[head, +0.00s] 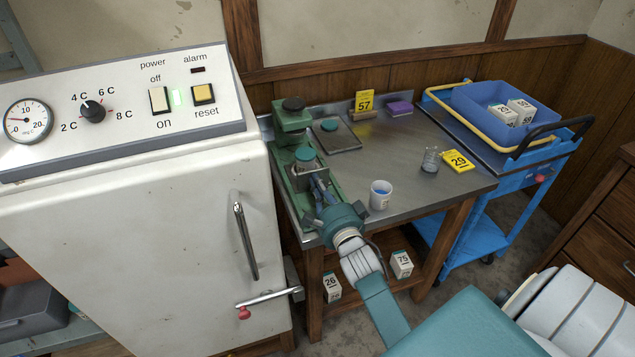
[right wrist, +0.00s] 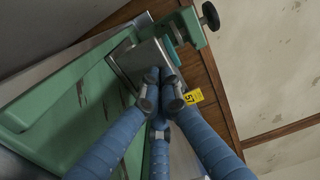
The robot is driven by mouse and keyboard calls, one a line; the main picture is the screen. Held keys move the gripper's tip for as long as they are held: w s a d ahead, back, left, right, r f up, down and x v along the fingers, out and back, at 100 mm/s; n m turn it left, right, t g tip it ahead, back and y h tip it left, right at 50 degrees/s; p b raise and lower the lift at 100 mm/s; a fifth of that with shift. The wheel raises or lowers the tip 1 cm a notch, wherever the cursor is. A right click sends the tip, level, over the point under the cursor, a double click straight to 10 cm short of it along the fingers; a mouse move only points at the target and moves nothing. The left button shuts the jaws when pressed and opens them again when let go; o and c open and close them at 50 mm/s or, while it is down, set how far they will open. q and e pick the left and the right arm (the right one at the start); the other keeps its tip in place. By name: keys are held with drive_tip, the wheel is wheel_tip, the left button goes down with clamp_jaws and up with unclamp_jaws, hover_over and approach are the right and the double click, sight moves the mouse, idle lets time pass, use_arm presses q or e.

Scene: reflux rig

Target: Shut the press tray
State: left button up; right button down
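The green press (head: 290,122) stands along the left side of the metal-topped table, with a dark knob on top; its green body and knob also show in the right wrist view (right wrist: 190,32). A grey metal part (right wrist: 136,62), apparently the press tray, lies at the fingertips in the right wrist view; how far out it stands is unclear. My right gripper (head: 318,187) is over the green press bed, and its blue fingers converge in the right wrist view (right wrist: 160,84). They look shut, with nothing visibly held. Contact with the tray is unclear. My left gripper is not in view.
A flat grey plate with a teal knob (head: 333,140), a yellow 57 sign (head: 365,101), a white cup (head: 380,195), a glass (head: 431,160) and a yellow 29 sign (head: 458,161) are on the table. A white cabinet (head: 130,240) stands close left; a blue cart (head: 490,153) stands right.

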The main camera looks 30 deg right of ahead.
sight(309, 165)
drive_tip(key=shift+w, duration=0.1)
drive_tip(key=b+x, duration=0.2)
drive_tip(key=x, duration=0.7)
drive_tip(key=shift+w+d+f+b, duration=0.15)
drive_tip(key=shift+w+b, duration=0.15)
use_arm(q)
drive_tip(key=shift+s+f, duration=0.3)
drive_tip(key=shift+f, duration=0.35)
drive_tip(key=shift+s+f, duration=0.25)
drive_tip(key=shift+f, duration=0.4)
use_arm(e)
drive_tip(key=shift+r, duration=0.45)
